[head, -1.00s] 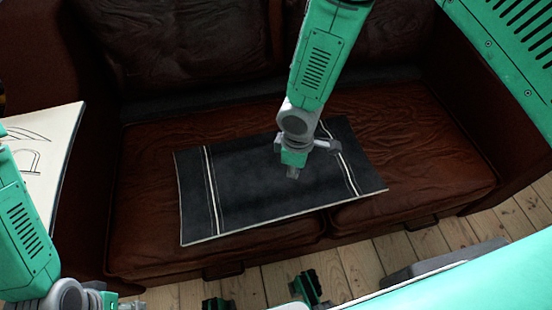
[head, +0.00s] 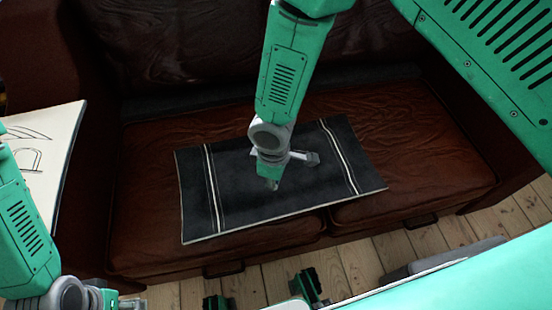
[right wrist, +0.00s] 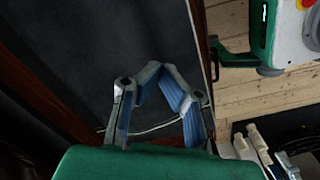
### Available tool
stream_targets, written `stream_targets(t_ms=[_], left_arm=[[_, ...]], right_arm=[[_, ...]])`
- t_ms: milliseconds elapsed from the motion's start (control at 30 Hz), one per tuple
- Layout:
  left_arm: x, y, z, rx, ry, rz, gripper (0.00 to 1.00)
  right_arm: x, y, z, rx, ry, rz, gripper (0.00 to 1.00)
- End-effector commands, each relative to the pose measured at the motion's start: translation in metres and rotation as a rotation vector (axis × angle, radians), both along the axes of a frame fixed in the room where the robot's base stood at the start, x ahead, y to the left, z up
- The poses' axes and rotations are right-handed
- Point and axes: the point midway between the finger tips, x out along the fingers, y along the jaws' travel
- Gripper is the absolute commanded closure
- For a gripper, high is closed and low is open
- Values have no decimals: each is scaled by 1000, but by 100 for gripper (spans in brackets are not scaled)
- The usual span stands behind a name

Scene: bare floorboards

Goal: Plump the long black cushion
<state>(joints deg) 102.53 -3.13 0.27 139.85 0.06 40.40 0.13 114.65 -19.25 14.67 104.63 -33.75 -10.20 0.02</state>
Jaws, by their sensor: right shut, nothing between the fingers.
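The long black cushion (head: 240,200) lies flat across the sofa's seat, with pale stripes near both ends and a pale edge. It also fills much of the right wrist view (right wrist: 140,35), where one stripe runs behind the fingers. My right gripper (head: 272,184) is over the middle of the cushion in the head view, pointing down. Its fingers (right wrist: 158,72) are shut with nothing between them. I cannot tell whether the tips touch the cloth. My left gripper (head: 130,304) shows only partly at the lower left, away from the cushion; its fingers are unclear.
The dark brown leather sofa (head: 420,150) has a backrest behind the cushion and an armrest at the right. A white panel with black line drawing (head: 45,140) stands at the left. Bare floorboards (head: 440,240) lie in front of the sofa.

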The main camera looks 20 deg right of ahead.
Motion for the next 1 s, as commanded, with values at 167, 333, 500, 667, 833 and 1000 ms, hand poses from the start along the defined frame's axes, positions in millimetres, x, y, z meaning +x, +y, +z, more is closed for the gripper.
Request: stream_targets(t_ms=[167, 333, 500, 667, 833, 1000], left_arm=[[0, 0, -10, 0, 0, 0, 37], [0, 0, -17, 0, 0, 0, 37], [0, 0, -25, 0, 0, 0, 37], [0, 0, -32, 0, 0, 0, 37], [0, 0, -40, 0, 0, 0, 37], [0, 0, -42, 0, 0, 0, 37]], right_arm=[[0, 0, -14, 0, 1, 0, 100], [-1, 0, -26, 0, 1, 0, 100], [0, -1, -38, 0, 1, 1, 100], [0, 0, -49, 0, 0, 1, 100], [0, 0, -61, 0, 0, 1, 100], [0, 0, -66, 0, 0, 0, 100]])
